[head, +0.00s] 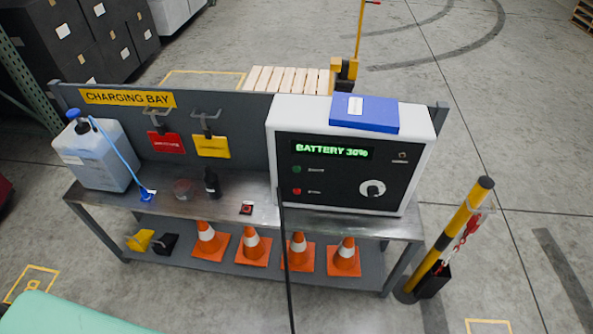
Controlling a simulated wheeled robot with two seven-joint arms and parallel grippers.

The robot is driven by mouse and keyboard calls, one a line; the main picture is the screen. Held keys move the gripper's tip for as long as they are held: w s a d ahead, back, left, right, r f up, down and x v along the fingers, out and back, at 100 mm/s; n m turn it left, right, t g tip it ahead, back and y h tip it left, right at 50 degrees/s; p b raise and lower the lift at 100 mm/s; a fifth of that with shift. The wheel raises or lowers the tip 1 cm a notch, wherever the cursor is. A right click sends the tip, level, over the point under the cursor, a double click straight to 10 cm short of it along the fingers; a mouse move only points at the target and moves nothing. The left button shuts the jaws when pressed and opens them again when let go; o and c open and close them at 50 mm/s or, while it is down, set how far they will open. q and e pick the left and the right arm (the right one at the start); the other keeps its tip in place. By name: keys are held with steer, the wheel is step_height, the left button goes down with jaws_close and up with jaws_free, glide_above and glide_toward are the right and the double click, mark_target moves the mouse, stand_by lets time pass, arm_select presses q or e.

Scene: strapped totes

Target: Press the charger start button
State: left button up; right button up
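The white charger box (283,120) stands on the right part of the metal bench. Its black front panel (335,190) has a lit green display (332,151) reading "BATTERY 30%". Below the display, on the left side of the panel, are a green button (297,169) and, under it, a red button (297,191). Each has a small label to its right, too small to read surely. Neither of my grippers shows in the head view.
The bench (230,207) also holds a jug (98,158), a dark bottle (211,183) and a small red item (246,208). A blue box (364,114) lies on the charger. Orange cones (252,248) stand below. A thin dark line (287,270) rises before the bench. A yellow-black post (450,237) stands right.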

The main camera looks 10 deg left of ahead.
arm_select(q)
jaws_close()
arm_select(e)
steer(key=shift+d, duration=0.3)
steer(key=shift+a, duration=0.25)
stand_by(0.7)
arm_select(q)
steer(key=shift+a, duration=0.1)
